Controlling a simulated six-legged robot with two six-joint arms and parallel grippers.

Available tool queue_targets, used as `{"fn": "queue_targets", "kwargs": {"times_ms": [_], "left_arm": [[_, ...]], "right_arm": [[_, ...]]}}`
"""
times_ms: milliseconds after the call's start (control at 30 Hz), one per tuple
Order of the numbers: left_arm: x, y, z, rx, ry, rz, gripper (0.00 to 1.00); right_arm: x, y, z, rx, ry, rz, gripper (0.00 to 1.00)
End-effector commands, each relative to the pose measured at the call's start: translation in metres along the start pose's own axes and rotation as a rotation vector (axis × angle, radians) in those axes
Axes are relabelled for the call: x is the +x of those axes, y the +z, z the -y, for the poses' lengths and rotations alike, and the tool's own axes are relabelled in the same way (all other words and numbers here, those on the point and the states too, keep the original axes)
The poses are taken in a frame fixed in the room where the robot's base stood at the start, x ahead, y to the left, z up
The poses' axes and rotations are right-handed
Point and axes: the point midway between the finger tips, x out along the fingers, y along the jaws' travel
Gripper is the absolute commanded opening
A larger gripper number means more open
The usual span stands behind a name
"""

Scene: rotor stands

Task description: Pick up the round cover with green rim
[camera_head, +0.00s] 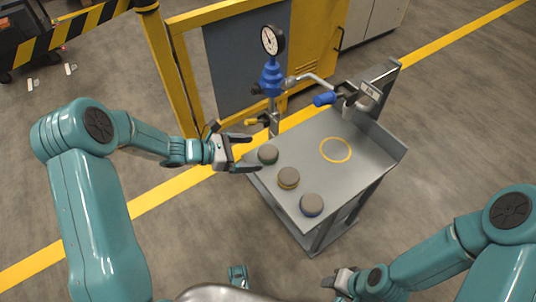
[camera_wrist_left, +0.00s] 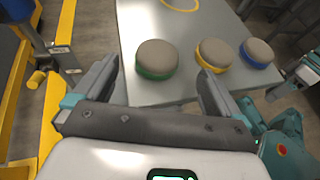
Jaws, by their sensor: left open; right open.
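The round cover with green rim (camera_wrist_left: 157,60) sits on the grey table's near edge in the left wrist view, between and beyond the two fingers of my left gripper (camera_wrist_left: 155,85). In the head view this cover (camera_head: 268,154) is the leftmost of three, and its green rim is hard to make out. My left gripper (camera_head: 244,152) is open and empty, just left of the cover, with its fingers pointing towards it. My right gripper (camera_head: 338,281) is low in the head view, away from the table, and open.
A cover with yellow rim (camera_head: 288,179) and one with blue rim (camera_head: 311,205) stand on the grey table (camera_head: 360,180). A yellow ring (camera_head: 336,150) marks a bare area. A blue gauge device (camera_head: 271,75) and a yellow frame (camera_head: 165,75) stand behind.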

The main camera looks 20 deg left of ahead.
Motion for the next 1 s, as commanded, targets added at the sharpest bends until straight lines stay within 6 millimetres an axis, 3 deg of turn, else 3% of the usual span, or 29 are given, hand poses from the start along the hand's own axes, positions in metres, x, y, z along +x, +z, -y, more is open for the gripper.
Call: {"fn": "queue_targets", "kwargs": {"times_ms": [200, 500, 567, 700, 733, 1000], "left_arm": [[0.038, -0.003, -0.002, 0.002, -0.005, 0.0, 0.98], [0.043, -0.001, -0.003, 0.0, -0.002, 0.001, 0.98], [0.043, -0.001, -0.003, 0.0, -0.002, 0.0, 0.82], [0.043, -0.001, -0.003, 0.0, -0.002, 0.0, 0.36], [0.043, -0.001, -0.003, 0.0, -0.002, 0.0, 0.32], [0.042, 0.001, -0.003, 0.001, -0.002, 0.001, 0.32]], "right_arm": [[0.014, 0.0, -0.005, 0.0, 0.0, 0.0, 0.43], [0.014, 0.0, -0.005, 0.0, 0.0, 0.0, 0.43], [0.014, 0.0, -0.005, 0.0, 0.0, 0.0, 0.43], [0.014, 0.0, -0.005, 0.0, 0.0, 0.0, 0.43], [0.014, 0.0, -0.005, 0.0, 0.0, 0.0, 0.43], [0.013, 0.0, -0.005, 0.0, 0.0, 0.0, 0.43]]}}
